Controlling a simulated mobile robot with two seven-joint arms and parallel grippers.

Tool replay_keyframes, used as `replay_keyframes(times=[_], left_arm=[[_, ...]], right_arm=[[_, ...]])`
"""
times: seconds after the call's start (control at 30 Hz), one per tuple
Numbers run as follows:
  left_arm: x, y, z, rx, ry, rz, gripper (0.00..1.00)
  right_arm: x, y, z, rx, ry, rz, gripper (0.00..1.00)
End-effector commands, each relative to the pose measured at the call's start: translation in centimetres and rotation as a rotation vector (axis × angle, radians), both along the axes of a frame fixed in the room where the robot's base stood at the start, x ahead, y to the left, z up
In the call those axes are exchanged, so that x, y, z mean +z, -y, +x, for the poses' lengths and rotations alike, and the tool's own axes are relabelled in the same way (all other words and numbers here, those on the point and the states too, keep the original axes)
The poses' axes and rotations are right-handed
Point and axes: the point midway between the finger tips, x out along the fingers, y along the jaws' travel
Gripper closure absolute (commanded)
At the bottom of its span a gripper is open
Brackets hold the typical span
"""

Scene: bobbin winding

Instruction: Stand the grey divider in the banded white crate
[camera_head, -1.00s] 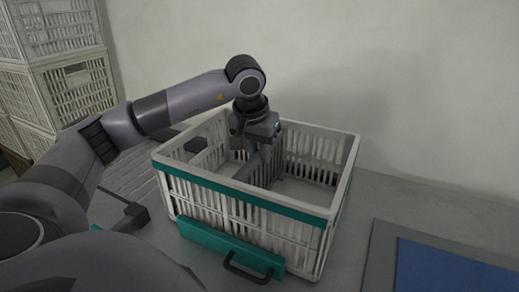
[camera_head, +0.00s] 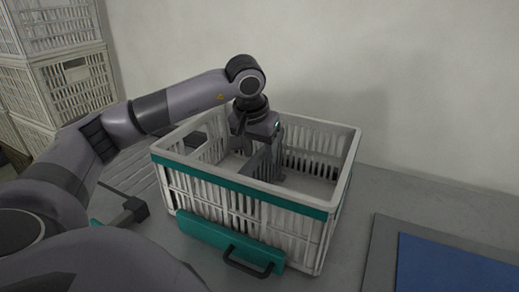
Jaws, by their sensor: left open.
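The white crate (camera_head: 344,180) with a teal band around its upper part stands on the grey table. The grey divider (camera_head: 262,164) stands on edge inside it, near the middle, running from front to back. My left gripper (camera_head: 262,146) reaches down into the crate from above, at the divider's top. Its jaws are open, with the fingers close around the divider; I cannot tell whether they touch it. The divider's lower edge is hidden by the crate's front wall. My right gripper is not in view.
A teal panel with a dark handle (camera_head: 229,246) is at the crate's front. A grey-framed blue mat (camera_head: 450,268) lies to the right. White slatted crates (camera_head: 72,85) are stacked at the back left. A plain wall stands behind. Table between crate and mat is clear.

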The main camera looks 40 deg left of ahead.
Motion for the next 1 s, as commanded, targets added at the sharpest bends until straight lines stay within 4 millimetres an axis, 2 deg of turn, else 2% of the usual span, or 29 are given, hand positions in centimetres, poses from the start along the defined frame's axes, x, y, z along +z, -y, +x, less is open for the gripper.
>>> replay_keyframes(times=[0.1,0.17,0.4,0.6,0.9,1.0], left_arm=[[0.0,0.0,0.0,0.000,-0.001,0.000,0.47],[0.0,0.0,0.0,0.000,-0.001,0.000,0.47],[4.4,0.4,-1.2,-0.001,0.004,0.001,0.47],[6.5,0.6,-1.9,0.000,0.002,0.000,0.47],[6.9,0.7,-2.0,0.000,0.001,0.000,0.47],[7.7,0.7,-2.0,0.000,0.001,-0.001,0.47]], right_arm=[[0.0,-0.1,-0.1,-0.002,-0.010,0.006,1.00],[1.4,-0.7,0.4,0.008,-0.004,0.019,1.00],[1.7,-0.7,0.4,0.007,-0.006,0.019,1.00],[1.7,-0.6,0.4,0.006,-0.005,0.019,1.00],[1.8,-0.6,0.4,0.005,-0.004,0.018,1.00],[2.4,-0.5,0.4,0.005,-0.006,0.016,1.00]])
